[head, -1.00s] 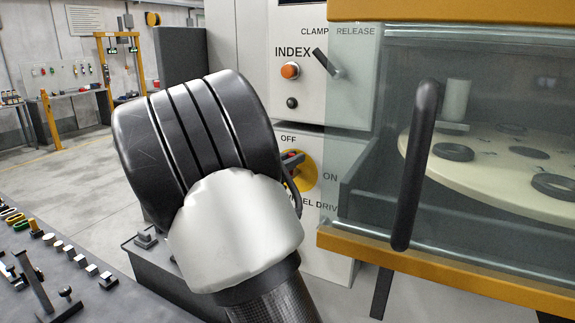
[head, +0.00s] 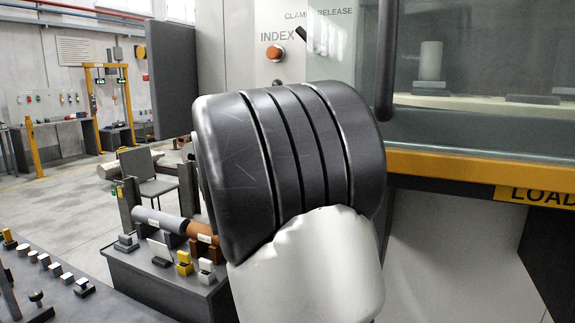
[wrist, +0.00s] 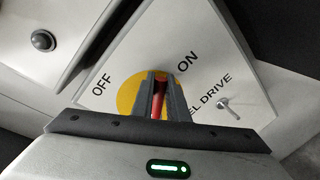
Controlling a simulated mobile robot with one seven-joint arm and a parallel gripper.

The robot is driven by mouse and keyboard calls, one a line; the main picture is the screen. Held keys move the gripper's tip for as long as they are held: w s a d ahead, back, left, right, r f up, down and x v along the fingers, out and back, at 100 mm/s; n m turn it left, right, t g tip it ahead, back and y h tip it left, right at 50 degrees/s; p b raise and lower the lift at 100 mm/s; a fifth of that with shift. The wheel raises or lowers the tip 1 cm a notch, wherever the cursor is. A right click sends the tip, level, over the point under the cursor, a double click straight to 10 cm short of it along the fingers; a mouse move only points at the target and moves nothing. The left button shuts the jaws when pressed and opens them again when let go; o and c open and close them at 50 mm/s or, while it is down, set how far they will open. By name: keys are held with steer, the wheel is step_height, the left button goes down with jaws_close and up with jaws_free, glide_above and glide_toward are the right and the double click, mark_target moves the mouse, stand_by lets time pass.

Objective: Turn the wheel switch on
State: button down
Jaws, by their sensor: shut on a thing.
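The wheel drive switch has a red handle (wrist: 158,100) on a yellow round plate (wrist: 127,97), seen in the wrist view. My gripper (wrist: 160,80) is shut on the red handle, with a dark finger on each side of it. The handle's visible part runs up the picture, between the OFF label (wrist: 102,84) on the left and the ON label (wrist: 187,60) on the right. Its far end is partly hidden by the fingers. In the head view my arm hides the switch and my gripper.
A small metal toggle (wrist: 228,105) and a black round knob (wrist: 43,41) are near the switch. A glass-fronted machine with a yellow frame (head: 450,165) and a dark door handle (head: 386,65) stands right of my arm. A bench with small parts (head: 170,285) is at left.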

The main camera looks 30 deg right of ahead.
steer(key=f+m+b, duration=0.1)
steer(key=m+b, duration=0.1)
steer(key=b, duration=0.1)
steer(key=f+m+t+y+b, duration=0.1)
steer(key=m+b, duration=0.1)
steer(key=b, duration=0.2)
steer(key=f+m+b, duration=0.1)
steer(key=b, duration=0.2)
steer(key=shift+s+d+f+m+b, duration=0.1)
steer(key=shift+s+d+m+b, duration=0.15)
steer(key=shift+s+m+b, duration=0.15)
steer(key=c, duration=1.7)
jaws_free()
steer(key=shift+c, duration=0.2)
steer(key=v, duration=1.7)
steer(key=shift+s+p, duration=0.3)
steer(key=shift+p, duration=0.05)
